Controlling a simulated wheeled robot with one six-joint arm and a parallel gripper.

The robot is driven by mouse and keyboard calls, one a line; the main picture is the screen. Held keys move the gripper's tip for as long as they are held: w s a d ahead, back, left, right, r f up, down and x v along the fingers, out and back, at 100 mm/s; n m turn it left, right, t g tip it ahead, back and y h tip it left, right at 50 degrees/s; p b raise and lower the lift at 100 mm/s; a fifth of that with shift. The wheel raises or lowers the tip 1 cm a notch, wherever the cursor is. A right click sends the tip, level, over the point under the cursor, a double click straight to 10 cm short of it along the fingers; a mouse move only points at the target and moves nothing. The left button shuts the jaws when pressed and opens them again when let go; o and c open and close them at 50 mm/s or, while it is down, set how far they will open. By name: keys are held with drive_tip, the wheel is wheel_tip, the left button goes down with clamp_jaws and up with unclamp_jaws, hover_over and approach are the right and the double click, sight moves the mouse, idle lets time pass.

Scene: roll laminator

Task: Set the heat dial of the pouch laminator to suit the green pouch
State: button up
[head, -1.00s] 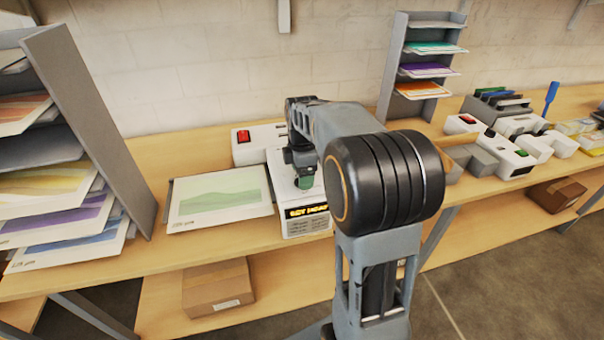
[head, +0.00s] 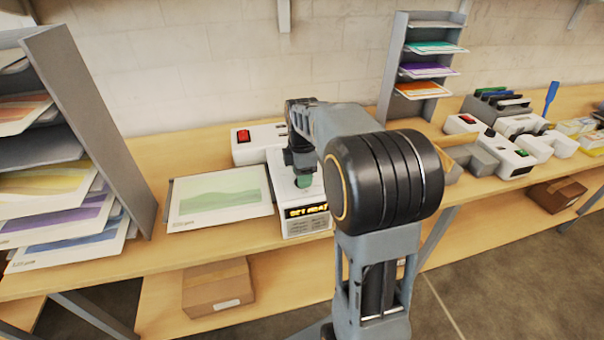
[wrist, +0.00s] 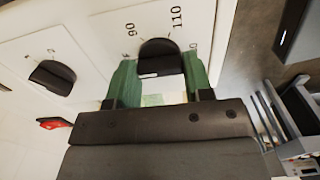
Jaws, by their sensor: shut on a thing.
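The heat dial (wrist: 157,57) is a black knob on the white panel of the pouch laminator (head: 306,225). In the wrist view, the numbers 90 and 110 show around it; another number at the right is partly hidden. I cannot tell exactly where its pointer stands. My gripper (wrist: 160,82) has green fingertips on both sides of this knob and is shut on it. In the head view, my gripper (head: 304,181) reaches down onto the machine, hiding the dial. The green pouch (head: 220,198), with a pale green hill picture, lies flat left of the machine's panel.
A second black knob (wrist: 52,77) sits left of the gripped one. A white box with a red switch (head: 243,136) stands behind. A grey shelf of coloured sheets (head: 95,130) rises at the left, a sheet rack (head: 391,75) at the back. More machines (head: 512,158) stand right.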

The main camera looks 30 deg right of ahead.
drive_tip(key=m, duration=0.5)
drive_tip(key=shift+m, duration=0.3)
drive_tip(key=m+p, duration=0.1)
drive_tip(key=m, duration=1.1)
drive_tip(key=shift+m, duration=0.3)
drive_tip(key=m, duration=0.5)
drive_tip(key=shift+m, duration=0.4)
drive_tip(key=o, duration=0.9)
drive_tip(key=shift+r, duration=0.15)
